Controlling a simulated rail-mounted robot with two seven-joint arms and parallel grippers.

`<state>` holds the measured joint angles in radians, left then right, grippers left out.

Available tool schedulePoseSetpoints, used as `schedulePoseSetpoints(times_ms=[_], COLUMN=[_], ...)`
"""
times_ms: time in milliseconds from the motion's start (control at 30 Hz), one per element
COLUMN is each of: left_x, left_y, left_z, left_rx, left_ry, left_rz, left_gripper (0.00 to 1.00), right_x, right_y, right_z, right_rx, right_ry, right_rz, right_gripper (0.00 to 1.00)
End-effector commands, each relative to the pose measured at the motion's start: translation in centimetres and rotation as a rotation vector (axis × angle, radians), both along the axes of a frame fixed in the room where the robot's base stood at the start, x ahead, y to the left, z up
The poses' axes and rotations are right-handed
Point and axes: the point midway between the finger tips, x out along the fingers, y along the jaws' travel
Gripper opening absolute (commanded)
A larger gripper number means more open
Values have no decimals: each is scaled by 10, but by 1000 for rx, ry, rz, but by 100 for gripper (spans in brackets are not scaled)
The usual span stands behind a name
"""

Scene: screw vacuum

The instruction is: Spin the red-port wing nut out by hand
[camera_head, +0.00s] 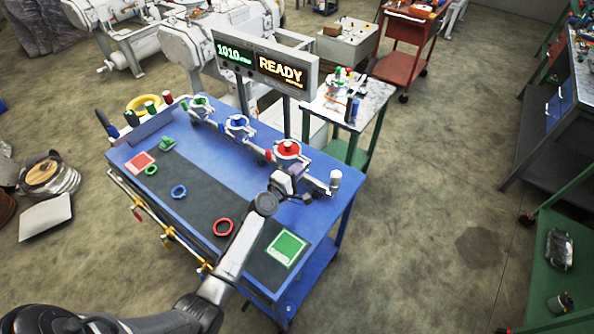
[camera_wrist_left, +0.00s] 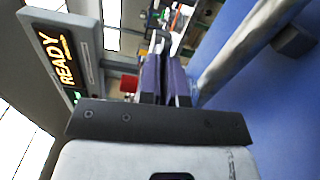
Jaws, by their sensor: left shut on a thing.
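The red port (camera_head: 288,147), a metal ring clamp with a red centre, sits on the manifold along the back of the blue bench. My left gripper (camera_head: 294,168) is at the front right of this clamp, with its jaws shut. In the left wrist view the two purplish fingers (camera_wrist_left: 164,64) lie close together beside the red port's cap (camera_wrist_left: 128,84). The wing nut is hidden between and behind the fingers, so its thread and how far out it stands cannot be seen. My right gripper is not in view.
The blue port (camera_head: 237,123) and green port (camera_head: 199,104) stand left along the manifold. The display (camera_head: 268,67) reads READY behind the bench.

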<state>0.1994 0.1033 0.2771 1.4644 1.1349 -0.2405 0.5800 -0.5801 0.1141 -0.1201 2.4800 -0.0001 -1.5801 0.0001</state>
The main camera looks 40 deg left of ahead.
Motion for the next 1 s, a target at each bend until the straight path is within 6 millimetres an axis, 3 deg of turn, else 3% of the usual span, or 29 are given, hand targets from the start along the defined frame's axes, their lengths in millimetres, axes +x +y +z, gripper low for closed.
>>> schedulePoseSetpoints(times_ms=[133, 167, 400, 733, 1000], left_x=[0, 0, 0, -5, -50], left_y=[0, 0, 0, 0, -4], left_z=[-3, -3, -2, -1, -1], left_rx=[1, 1, 1, 2, 1], left_ry=[6, 6, 3, 2, 4], left_rz=[-1, -1, 0, 0, -1], left_gripper=[0, 9, 32, 32, 32], right_x=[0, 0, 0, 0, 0], right_y=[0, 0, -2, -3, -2], right_z=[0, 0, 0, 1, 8], right_rx=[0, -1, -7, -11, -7], right_ry=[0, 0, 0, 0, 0], right_rz=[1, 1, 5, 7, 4], right_gripper=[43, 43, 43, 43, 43])
